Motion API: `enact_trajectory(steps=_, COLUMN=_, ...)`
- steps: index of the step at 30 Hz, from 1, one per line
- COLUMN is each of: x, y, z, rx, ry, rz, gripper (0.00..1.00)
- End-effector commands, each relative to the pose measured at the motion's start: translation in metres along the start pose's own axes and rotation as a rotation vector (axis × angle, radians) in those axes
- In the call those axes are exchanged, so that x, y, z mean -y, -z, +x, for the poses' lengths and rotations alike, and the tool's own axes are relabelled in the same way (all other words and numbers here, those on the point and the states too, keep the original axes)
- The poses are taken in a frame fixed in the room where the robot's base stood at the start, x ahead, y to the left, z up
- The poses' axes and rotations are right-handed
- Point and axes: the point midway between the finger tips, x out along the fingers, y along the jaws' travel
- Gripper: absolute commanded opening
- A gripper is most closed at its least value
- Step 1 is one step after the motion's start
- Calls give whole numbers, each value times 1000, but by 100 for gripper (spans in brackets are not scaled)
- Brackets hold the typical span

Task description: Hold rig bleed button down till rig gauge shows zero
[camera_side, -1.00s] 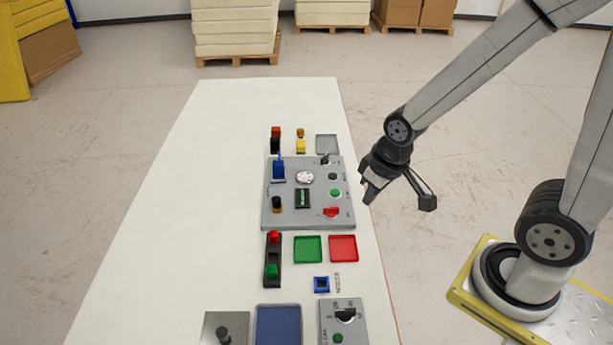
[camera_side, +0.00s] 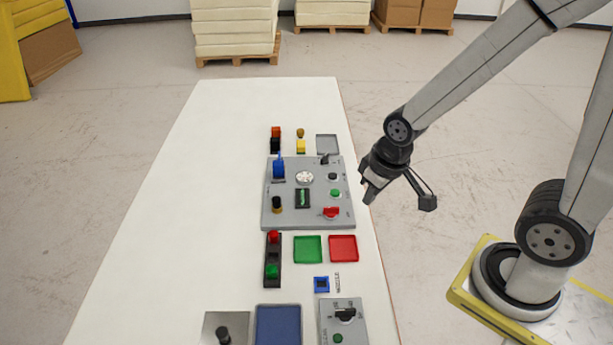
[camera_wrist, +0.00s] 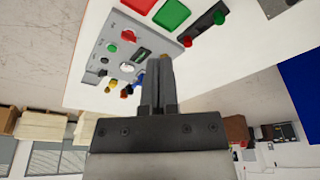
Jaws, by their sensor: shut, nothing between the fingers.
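The grey rig panel (camera_side: 292,217) lies on the white table. It carries a round white gauge (camera_side: 304,178), a small black button (camera_side: 333,177), a green button (camera_side: 335,193) and a red knob (camera_side: 331,212). The labels and the gauge reading are too small to read, so I cannot tell which button is the bleed button. My gripper (camera_side: 369,196) is shut and empty, in the air to the right of the panel, apart from every button. In the wrist view my closed fingers (camera_wrist: 160,80) hide part of the panel (camera_wrist: 118,28); the gauge (camera_wrist: 127,67) shows beside them.
Green (camera_side: 307,249) and red (camera_side: 343,248) trays and a two-button box (camera_side: 273,259) lie in front of the panel. A second grey panel (camera_side: 343,327) with a black knob is nearer. Small blocks (camera_side: 276,140) stand behind. The table's left side is clear.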

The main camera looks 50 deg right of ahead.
Motion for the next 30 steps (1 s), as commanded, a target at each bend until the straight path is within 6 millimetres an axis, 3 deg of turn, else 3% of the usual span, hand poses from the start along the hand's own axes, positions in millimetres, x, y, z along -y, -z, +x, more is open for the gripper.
enact_trajectory(steps=5, x=-3, y=7, z=2, rx=-11, ry=-7, rz=-7, gripper=0)
enact_trajectory(steps=11, x=-16, y=29, z=9, rx=-47, ry=-33, rz=-42, gripper=0)
enact_trajectory(steps=30, x=-106, y=156, z=66, rx=-269, ry=-170, rz=-290, gripper=0)
